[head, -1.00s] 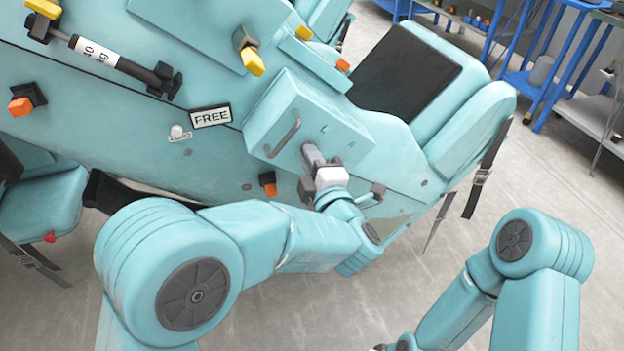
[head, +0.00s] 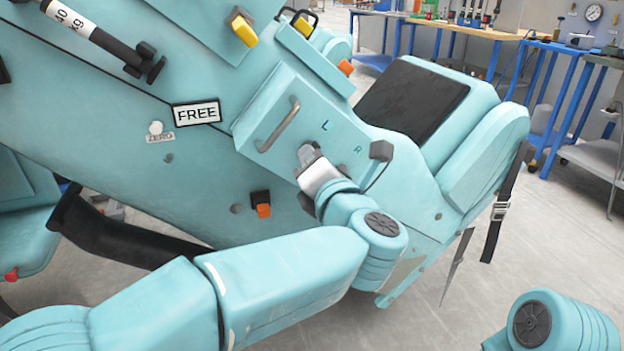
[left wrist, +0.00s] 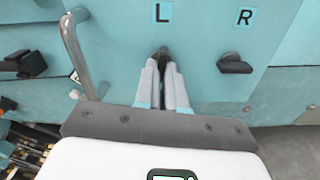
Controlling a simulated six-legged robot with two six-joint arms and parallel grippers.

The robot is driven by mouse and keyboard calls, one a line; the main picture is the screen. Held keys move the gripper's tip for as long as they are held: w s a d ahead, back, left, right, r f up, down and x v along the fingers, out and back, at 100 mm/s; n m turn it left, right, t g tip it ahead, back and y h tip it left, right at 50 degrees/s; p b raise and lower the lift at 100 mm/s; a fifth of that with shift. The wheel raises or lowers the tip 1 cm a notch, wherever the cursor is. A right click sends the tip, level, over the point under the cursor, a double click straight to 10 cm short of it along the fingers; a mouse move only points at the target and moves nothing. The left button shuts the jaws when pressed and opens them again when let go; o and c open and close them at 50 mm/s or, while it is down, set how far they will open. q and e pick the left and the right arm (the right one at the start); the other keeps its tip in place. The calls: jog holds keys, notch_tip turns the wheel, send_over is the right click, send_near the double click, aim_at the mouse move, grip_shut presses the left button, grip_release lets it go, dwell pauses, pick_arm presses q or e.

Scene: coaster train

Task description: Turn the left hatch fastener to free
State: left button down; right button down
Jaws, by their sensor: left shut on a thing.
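The hatch (head: 283,95) is a pale teal box cover with a grey bar handle (head: 278,125) and the letters L and R. The left hatch fastener (left wrist: 162,52) is a small dark knob under the L in the left wrist view. My left gripper (head: 307,156) is at the hatch, its fingers (left wrist: 167,84) closed around this fastener, and they hide most of it. Its turn angle is hard to tell. The right hatch fastener (left wrist: 234,65), a dark knob under the R, lies crosswise and is untouched. My right gripper is out of view.
A FREE sign (head: 196,112) is on the body left of the hatch. An orange-tipped knob (head: 263,208) sits below the hatch. The bar handle (left wrist: 78,55) stands close left of my fingers. Blue workbenches (head: 560,85) stand at the back right.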

pick_arm(q)
jog(key=shift+n+b, duration=0.8)
jog(key=shift+b, duration=0.05)
jog(key=c, duration=1.2)
grip_release()
